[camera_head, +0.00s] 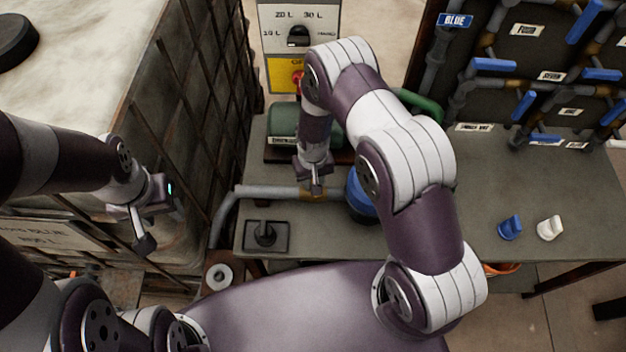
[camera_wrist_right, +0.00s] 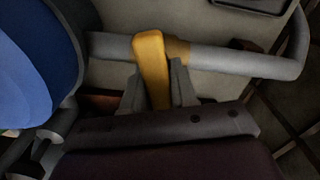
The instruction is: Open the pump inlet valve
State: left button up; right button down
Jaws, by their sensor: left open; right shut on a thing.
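The pump inlet valve has a yellow lever (camera_wrist_right: 150,62) and a brass body (camera_wrist_right: 178,50) on a grey pipe (camera_wrist_right: 235,60). In the right wrist view the lever lies crosswise to the pipe. My right gripper (camera_wrist_right: 158,88) is shut on the lever's near part. In the head view my right gripper (camera_head: 316,188) is over the brass part of the pipe (camera_head: 265,191), and its hand hides most of the valve. My left gripper (camera_head: 150,222) is open and empty, beside the big caged tank at left.
A blue round housing (camera_head: 360,198) is right of the valve, partly behind my right arm. A green motor (camera_head: 284,122) and a control box (camera_head: 275,45) with a dial stand behind. Blue (camera_head: 510,227) and white (camera_head: 549,228) small parts lie on the bench at right. A pipe rack with blue handles (camera_head: 495,64) stands behind them.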

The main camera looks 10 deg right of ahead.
jog(key=n+b, duration=0.1)
jog(key=n, duration=0.2)
jog(key=shift+n, duration=0.3)
jog(key=n+b, duration=0.1)
jog(key=n, duration=0.2)
jog(key=shift+n, duration=0.3)
jog(key=n, duration=0.3)
jog(key=shift+n+b, duration=0.3)
jog(key=shift+r+n, duration=0.1)
jog(key=shift+n, duration=1.8)
jog(key=c, duration=1)
grip_release()
jog(key=shift+s+d, duration=0.1)
jog(key=shift+d, duration=0.05)
